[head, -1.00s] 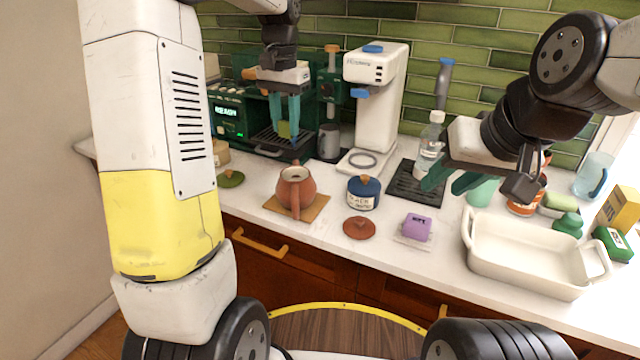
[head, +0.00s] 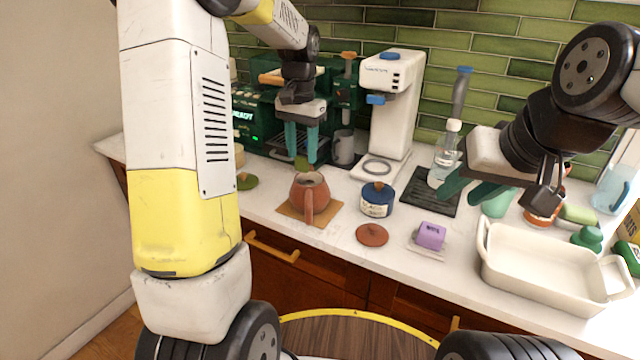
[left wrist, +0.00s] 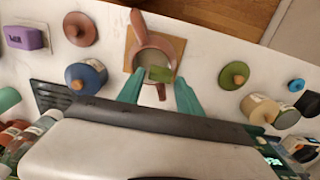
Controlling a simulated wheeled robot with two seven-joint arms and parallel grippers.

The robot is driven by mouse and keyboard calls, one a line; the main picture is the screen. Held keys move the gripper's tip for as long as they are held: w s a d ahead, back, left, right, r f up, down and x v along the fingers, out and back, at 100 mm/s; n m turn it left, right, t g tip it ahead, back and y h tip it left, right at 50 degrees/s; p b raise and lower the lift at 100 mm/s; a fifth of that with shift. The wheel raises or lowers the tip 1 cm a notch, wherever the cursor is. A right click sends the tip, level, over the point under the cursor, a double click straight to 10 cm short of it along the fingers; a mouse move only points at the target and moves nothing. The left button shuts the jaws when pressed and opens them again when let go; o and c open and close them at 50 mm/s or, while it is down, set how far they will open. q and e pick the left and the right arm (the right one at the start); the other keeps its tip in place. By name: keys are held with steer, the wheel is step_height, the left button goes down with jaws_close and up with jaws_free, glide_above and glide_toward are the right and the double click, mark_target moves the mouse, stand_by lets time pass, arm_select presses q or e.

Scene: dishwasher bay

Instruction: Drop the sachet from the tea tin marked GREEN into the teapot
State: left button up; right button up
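The green sachet (head: 302,163) is low between the fingertips of my left gripper (head: 303,160), just above the teapot (head: 310,190). In the left wrist view the fingers stand apart with a gap on each side of the sachet (left wrist: 160,74), which lies over the open mouth of the teapot (left wrist: 152,58). The teapot is terracotta, on a brown board. A pale tin (left wrist: 258,108), its label unreadable, is near a green lid (left wrist: 234,75); my arm mostly hides it in the head view. My right gripper (head: 465,190) is open and empty above the counter.
A blue labelled tin (head: 377,200), a terracotta lid (head: 372,235) and a purple block (head: 431,235) stand right of the teapot. A white dish (head: 548,285) is further right. The coffee machine (head: 262,105) and white grinder (head: 393,110) stand behind.

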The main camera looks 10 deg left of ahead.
arm_select(q)
steer(key=shift+o, duration=0.9)
step_height(320, 180, up, 7)
steer(key=shift+r, duration=0.2)
steer(key=s+r+n+t+h, duration=0.1)
steer(key=s+r+t, duration=0.25)
steer(key=s, duration=0.85)
steer(key=s+d+f+n+t+h, duration=0.1)
steer(key=s+d+f+n+t, duration=0.1)
steer(key=s, duration=1)
steer(key=shift+s+f+t, duration=0.25)
steer(key=shift+f+t, duration=0.1)
steer(key=shift+f, duration=0.05)
